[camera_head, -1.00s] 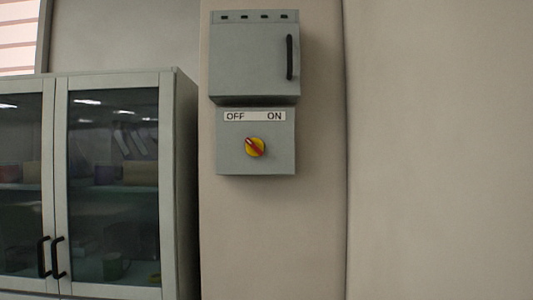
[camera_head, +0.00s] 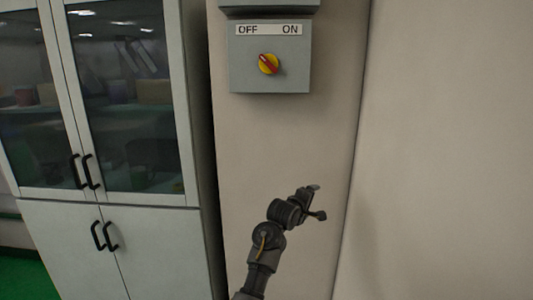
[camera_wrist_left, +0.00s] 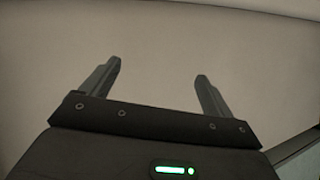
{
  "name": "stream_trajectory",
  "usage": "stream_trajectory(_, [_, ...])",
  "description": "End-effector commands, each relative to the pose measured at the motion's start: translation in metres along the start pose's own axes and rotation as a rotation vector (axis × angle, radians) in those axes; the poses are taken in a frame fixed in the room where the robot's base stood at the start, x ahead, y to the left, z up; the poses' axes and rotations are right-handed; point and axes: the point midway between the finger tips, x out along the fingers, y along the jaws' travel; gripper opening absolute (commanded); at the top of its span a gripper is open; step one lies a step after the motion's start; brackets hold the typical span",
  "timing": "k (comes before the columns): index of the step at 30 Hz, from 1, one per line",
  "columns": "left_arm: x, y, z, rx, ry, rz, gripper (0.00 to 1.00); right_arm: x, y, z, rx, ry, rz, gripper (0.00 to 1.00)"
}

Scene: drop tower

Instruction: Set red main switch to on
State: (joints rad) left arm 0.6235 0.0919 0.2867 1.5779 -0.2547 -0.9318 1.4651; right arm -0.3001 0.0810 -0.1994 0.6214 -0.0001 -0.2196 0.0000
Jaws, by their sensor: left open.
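My right gripper does not show.
A grey cabinet (camera_head: 180,100) with glass doors and black handles stands at the left, close to the switch box's wall column. Another grey box (camera_head: 268,5) is just above the switch box. The wall (camera_head: 440,130) at the right is bare.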

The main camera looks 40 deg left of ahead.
Motion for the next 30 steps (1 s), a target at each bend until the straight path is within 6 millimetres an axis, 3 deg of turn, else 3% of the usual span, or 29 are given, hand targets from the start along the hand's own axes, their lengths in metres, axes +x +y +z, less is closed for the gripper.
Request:
stream_trajectory(1, [-0.023,0.066,-0.025,-0.097,0.034,0.087,0.87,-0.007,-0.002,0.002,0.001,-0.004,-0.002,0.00])
stream_trajectory(3, [-0.059,0.134,-0.055,-0.239,0.066,0.187,0.87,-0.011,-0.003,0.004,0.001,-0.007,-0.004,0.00])
stream_trajectory(6, [-0.119,0.213,-0.093,-0.435,0.095,0.327,0.87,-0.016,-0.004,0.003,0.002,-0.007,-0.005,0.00])
stream_trajectory(10, [-0.194,0.278,-0.132,-0.650,0.109,0.482,0.87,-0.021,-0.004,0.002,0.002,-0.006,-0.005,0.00])
stream_trajectory(12, [-0.226,0.298,-0.146,-0.740,0.108,0.546,0.87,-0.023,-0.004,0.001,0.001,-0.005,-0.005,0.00])
stream_trajectory(15, [-0.258,0.314,-0.159,-0.828,0.105,0.607,0.87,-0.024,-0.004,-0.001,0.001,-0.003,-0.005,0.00])
stream_trajectory(18, [-0.273,0.321,-0.164,-0.874,0.101,0.638,0.87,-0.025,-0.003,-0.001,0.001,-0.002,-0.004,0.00])
stream_trajectory(24, [-0.274,0.324,-0.167,-0.885,0.100,0.643,0.87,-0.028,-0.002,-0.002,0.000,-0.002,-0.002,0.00])
stream_trajectory(30, [-0.253,0.340,-0.177,-0.880,0.104,0.637,0.87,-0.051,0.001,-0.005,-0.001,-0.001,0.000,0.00])
